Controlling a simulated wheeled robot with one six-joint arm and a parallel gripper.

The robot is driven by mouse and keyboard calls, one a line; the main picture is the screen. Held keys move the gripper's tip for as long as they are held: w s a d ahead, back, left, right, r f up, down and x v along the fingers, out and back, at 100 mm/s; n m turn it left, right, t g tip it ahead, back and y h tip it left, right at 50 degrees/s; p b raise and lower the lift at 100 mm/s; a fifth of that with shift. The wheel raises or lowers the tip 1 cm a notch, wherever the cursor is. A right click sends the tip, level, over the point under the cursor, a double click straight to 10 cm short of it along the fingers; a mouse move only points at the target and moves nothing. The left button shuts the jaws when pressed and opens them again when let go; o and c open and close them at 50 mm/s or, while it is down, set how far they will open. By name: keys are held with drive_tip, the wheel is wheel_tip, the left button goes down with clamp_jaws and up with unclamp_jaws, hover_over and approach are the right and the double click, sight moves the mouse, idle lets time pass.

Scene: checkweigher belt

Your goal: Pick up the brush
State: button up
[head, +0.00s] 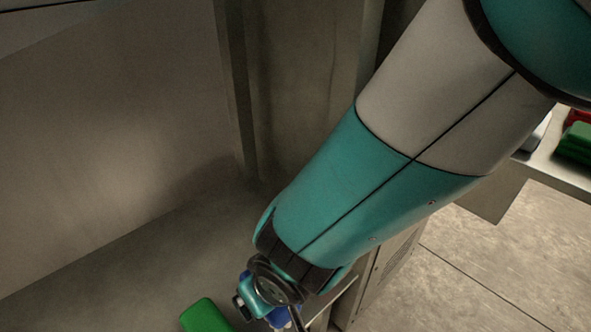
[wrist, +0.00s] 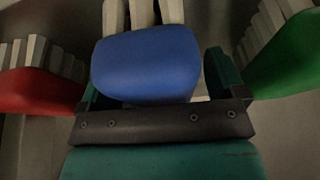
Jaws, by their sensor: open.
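A blue brush (wrist: 148,62) with pale bristle blocks pointing up the picture fills the middle of the wrist view. My gripper (wrist: 153,78) is open, with one teal finger on each side of the blue brush's rounded body. Whether the fingers touch it I cannot tell. In the head view my gripper (head: 262,300) is at the bottom, partly hidden by my arm. A bit of blue shows beside it. A red brush (wrist: 38,91) is on the left of the wrist view and a green brush (wrist: 292,55) on the right, both outside the fingers.
In the head view a green object (head: 205,316) lies close to the left of my gripper. A grey metal wall and upright post stand behind it. At the right edge, a green item (head: 577,143) and a red item (head: 578,117) rest on a pale ledge.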

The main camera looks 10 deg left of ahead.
idle(0.3)
drive_tip(key=c, duration=1.1)
drive_tip(key=shift+o, duration=0.2)
drive_tip(key=shift+r, duration=0.1)
